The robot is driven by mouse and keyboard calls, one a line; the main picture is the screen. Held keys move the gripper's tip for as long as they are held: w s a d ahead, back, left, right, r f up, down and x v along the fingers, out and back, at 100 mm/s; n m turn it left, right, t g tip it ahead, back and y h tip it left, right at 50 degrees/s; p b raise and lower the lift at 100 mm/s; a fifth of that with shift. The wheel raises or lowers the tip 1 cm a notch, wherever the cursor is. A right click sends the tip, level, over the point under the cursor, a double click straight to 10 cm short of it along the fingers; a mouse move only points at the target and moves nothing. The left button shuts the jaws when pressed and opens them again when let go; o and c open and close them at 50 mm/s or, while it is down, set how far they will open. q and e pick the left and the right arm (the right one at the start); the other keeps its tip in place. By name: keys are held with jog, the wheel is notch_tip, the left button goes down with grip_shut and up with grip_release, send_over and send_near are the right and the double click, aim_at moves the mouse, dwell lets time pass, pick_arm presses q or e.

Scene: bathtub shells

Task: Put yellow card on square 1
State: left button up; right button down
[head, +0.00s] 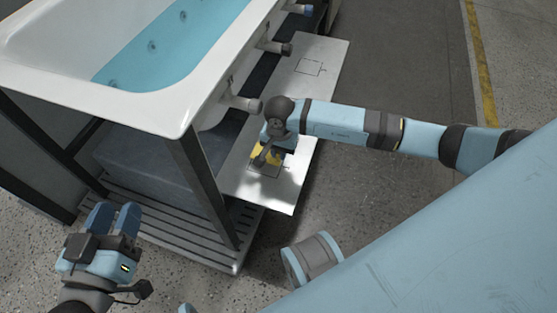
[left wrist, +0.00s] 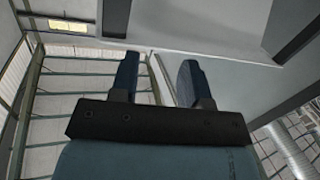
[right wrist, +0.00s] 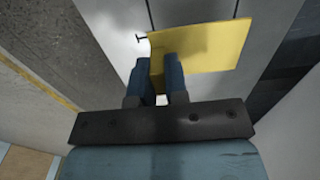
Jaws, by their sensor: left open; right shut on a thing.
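In the head view the card (head: 257,160) is partly hidden by my right gripper (head: 270,152). It is over the near outlined square (head: 264,172) on the white board (head: 284,196); I cannot tell whether it touches the board. Another outlined square (head: 309,68) lies bare at the board's far end. I cannot read the number of either square. My left gripper (head: 114,216) is open and empty at lower left; its fingers also show in the left wrist view (left wrist: 158,75).
A slatted grey base (head: 180,230) lies below. Open floor (head: 400,70) is at right.

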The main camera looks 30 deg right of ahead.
notch_tip(320, 180, down, 4)
jog(key=shift+r+b, duration=0.15)
jog(key=shift+b, duration=0.8)
jog(key=shift+w+a+f+b, duration=0.1)
jog(key=shift+a+f+b, duration=0.05)
jog(key=shift+f+b, duration=0.15)
jog(key=shift+r, duration=0.25)
jog(key=shift+f, duration=0.15)
jog(key=c, duration=1.1)
grip_release()
pick_arm(q)
jog(key=shift+w+a+r+m+t+h, duration=0.2)
jog(key=shift+w+a+m+t+h, duration=0.15)
jog(key=shift+w+m, duration=0.45)
jog(key=shift+s, duration=0.15)
